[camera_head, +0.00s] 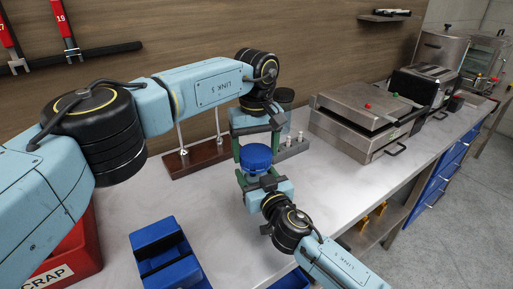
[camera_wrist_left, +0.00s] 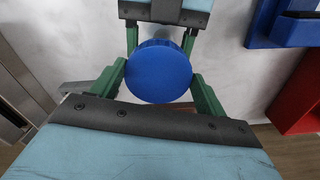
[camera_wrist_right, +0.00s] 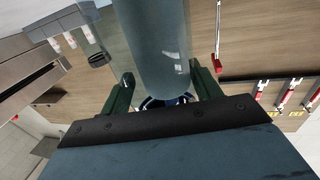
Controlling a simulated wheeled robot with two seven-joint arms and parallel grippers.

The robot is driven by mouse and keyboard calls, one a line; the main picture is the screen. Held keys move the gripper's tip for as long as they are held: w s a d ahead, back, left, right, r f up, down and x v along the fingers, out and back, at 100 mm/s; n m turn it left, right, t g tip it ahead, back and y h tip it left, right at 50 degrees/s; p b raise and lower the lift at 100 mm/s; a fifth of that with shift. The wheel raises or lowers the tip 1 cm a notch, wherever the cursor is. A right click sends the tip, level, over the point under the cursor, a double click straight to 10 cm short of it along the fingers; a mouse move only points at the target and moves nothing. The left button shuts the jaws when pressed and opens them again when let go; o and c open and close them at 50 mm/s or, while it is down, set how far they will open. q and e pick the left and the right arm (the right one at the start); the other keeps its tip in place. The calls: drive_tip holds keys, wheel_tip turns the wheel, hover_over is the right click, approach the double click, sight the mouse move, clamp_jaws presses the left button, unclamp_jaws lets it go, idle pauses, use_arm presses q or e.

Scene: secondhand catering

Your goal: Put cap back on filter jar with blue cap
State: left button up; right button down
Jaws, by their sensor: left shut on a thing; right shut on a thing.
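The round blue cap (camera_head: 257,157) is between my left gripper's green fingers. My left gripper (camera_head: 256,150) points down and is shut on it; the cap's flat top shows in the left wrist view (camera_wrist_left: 158,72). The filter jar (camera_wrist_right: 155,45) is a translucent grey-blue cylinder between my right gripper's fingers (camera_wrist_right: 160,92). My right gripper (camera_head: 258,176) comes from the front, just below the cap, and is shut on the jar. In the right wrist view a blue edge shows at the jar's end. The cap is in line with the jar, but I cannot tell whether it is seated.
A brown stand with white posts (camera_head: 197,158) and a grey block (camera_head: 291,148) are behind the grippers. A steel press (camera_head: 362,118) stands to the right. Blue bins (camera_head: 166,256) and a red scrap bin (camera_head: 78,250) are at the front left. The counter between is clear.

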use_arm(q)
drive_tip(key=m, duration=0.8)
drive_tip(key=shift+a, duration=0.1)
drive_tip(key=o, duration=1)
drive_tip(key=shift+r, duration=2.3)
drive_tip(key=shift+c, duration=0.4)
